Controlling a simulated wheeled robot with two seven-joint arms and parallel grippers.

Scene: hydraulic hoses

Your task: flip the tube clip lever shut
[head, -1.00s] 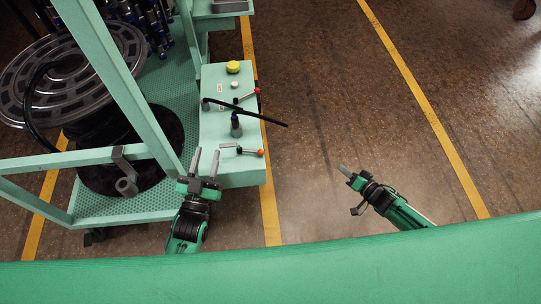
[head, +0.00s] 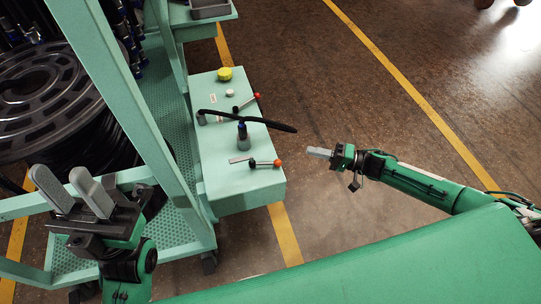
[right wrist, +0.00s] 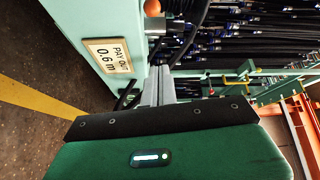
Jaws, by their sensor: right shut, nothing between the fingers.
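The pale green box (head: 235,180) carries two levers. The nearer lever with an orange knob (head: 277,163) lies beside a small metal strip (head: 240,159); the farther one has a red knob (head: 257,97). I cannot tell which is the tube clip lever. A black hose (head: 262,121) crosses the box top by an upright fitting (head: 242,133). My right gripper (head: 318,153) is shut and empty, right of the box and apart from it. In the right wrist view, its fingers (right wrist: 157,86) point toward the box side, below an orange knob (right wrist: 152,8). My left gripper (head: 72,190) is open and empty at lower left.
A yellow knob (head: 224,74) and a white button (head: 231,92) sit at the box's far end. A green frame post (head: 120,90) stands between my left gripper and the box. A hose reel (head: 40,95) stands at left. Floor right of the box is clear.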

